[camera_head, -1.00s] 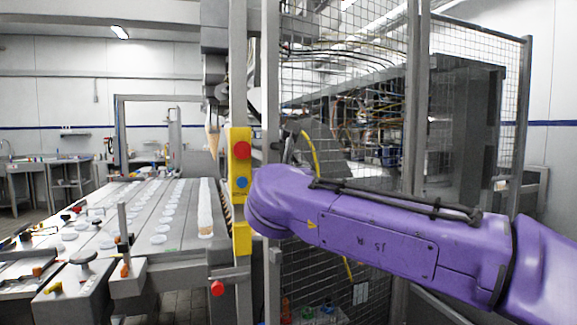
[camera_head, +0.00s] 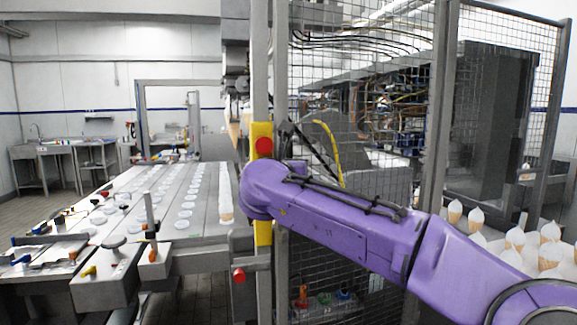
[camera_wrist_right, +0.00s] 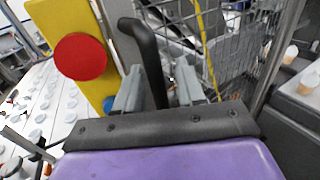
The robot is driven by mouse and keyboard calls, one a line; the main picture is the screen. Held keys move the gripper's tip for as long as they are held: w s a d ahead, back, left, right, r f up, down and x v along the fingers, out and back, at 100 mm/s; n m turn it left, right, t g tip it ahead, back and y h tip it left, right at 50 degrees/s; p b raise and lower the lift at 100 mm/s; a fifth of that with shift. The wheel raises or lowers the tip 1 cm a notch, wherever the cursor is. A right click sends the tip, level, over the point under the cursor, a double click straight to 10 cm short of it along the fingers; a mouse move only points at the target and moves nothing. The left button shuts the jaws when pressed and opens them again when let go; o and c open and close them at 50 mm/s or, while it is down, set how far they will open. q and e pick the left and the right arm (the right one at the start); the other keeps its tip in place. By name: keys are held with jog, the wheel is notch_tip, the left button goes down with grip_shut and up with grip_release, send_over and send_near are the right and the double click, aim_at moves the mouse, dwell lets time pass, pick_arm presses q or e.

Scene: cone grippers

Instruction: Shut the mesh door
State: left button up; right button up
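The mesh door (camera_head: 365,150) is a dark wire panel in a grey frame. Its left frame post stands close beside the grey post with the yellow switch plate (camera_head: 262,185), a thin gap between them. A black curved handle (camera_wrist_right: 150,55) shows in the right wrist view. My right gripper (camera_wrist_right: 160,90) has its grey fingers on either side of the handle's lower part, seemingly with small gaps, so it looks open around it. My left gripper is not in view.
A conveyor table (camera_head: 200,215) with rows of white lids lies left of the door. A red knob (camera_head: 239,275) sticks out near the post. Wrapped cones (camera_head: 515,238) stand at the right. Machinery with cables fills the space behind the mesh.

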jog(key=shift+f, duration=0.1)
jog(key=s+a+b, duration=0.1)
jog(key=s+b, duration=0.3)
jog(key=s, duration=0.6)
jog(key=shift+s+a, duration=0.2)
jog(key=shift+a, duration=0.15)
